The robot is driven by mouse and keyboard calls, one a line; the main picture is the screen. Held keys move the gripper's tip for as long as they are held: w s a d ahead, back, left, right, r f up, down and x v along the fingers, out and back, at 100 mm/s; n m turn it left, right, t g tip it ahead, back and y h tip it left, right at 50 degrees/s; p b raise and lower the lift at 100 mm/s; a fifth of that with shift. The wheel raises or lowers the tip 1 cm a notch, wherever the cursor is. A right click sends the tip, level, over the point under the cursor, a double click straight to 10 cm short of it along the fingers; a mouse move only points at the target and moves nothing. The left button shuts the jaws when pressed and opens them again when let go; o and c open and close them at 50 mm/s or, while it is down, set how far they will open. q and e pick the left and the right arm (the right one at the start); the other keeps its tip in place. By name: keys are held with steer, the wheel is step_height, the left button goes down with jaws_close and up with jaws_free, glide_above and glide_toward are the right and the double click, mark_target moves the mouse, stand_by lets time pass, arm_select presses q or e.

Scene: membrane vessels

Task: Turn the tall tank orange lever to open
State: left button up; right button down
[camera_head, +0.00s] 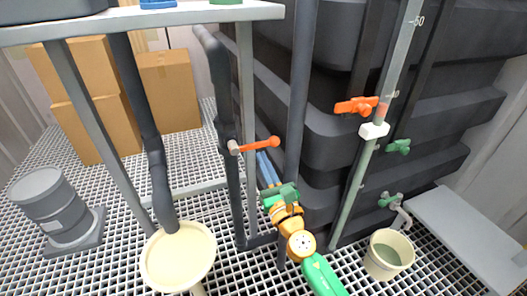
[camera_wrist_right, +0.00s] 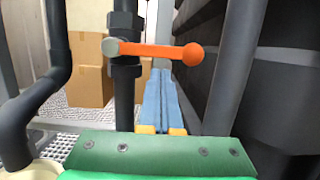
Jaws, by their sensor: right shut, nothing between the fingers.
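An orange lever with a ball end (camera_head: 260,144) sits on a dark vertical pipe and points right, roughly level, across the pipe. It also shows in the right wrist view (camera_wrist_right: 160,51). My right gripper (camera_head: 264,158) has blue fingers shut together with nothing between them. Another orange handle (camera_head: 356,105) is on the gauge of the large dark tank (camera_head: 325,125). My left gripper is out of view.
Green taps (camera_head: 398,146) sit on the tank's right, above a bucket (camera_head: 388,255). A grey drum (camera_head: 52,205) and cardboard boxes (camera_head: 168,90) are at left. A dark post (camera_head: 299,100) stands close beside my right gripper.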

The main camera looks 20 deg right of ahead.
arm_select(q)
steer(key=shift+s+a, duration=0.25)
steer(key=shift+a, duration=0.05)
arm_select(e)
steer(key=shift+r, duration=0.35)
arm_select(q)
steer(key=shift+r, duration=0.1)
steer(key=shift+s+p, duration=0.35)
steer(key=shift+p, duration=0.05)
arm_select(e)
steer(key=shift+d+r+n, duration=0.1)
steer(key=shift+r+n, duration=0.1)
steer(key=shift+n, duration=0.3)
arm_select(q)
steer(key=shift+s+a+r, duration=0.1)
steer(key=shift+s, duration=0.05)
arm_select(e)
steer(key=shift+r+n+y, duration=0.15)
steer(key=shift+n+y, duration=0.15)
